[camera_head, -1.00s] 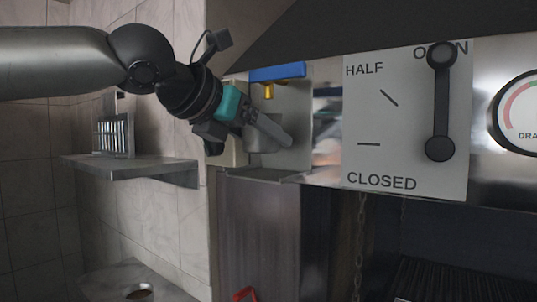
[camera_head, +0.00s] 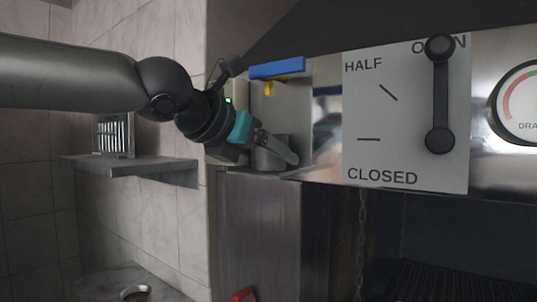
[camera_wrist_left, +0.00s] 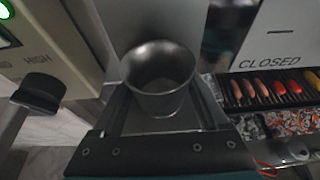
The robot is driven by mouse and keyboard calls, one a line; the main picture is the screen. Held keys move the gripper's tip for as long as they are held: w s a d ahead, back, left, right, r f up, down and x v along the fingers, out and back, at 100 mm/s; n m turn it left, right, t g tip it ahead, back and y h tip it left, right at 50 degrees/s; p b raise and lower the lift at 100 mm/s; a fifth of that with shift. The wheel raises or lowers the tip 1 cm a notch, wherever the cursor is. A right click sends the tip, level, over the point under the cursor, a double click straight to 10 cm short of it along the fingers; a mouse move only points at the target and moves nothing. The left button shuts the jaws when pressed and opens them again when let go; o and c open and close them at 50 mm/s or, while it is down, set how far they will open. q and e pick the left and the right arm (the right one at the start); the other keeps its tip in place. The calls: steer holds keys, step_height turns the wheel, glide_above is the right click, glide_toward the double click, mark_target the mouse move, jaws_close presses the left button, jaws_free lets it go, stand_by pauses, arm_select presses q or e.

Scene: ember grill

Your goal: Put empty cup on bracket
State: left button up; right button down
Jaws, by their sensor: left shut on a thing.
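A grey metal cup (camera_wrist_left: 158,80) sits upright between the fingers of my left gripper (camera_wrist_left: 160,105). Its inside looks empty in the left wrist view. In the head view my left gripper (camera_head: 268,146) is shut on the cup (camera_head: 270,157) under a blue lever with a yellow spout. The bracket (camera_head: 290,174) is a small metal ledge just below the cup. The cup's base is at the ledge, but I cannot tell whether it touches. My right gripper is not in view.
The blue lever (camera_head: 277,68) is just above the cup. A control box with a black knob (camera_wrist_left: 38,92) stands at the left. A wall shelf (camera_head: 135,168) holds a metal rack (camera_head: 114,136). A damper handle (camera_head: 439,95) points to OPEN. Food lies on the grill (camera_wrist_left: 275,88).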

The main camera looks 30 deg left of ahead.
arm_select(q)
steer(key=o, duration=1.4)
steer(key=shift+r, duration=0.15)
steer(key=shift+s+r, duration=0.2)
steer(key=shift+p+v, duration=0.9)
steer(key=shift+v, duration=4.8)
steer(key=shift+f, duration=0.1)
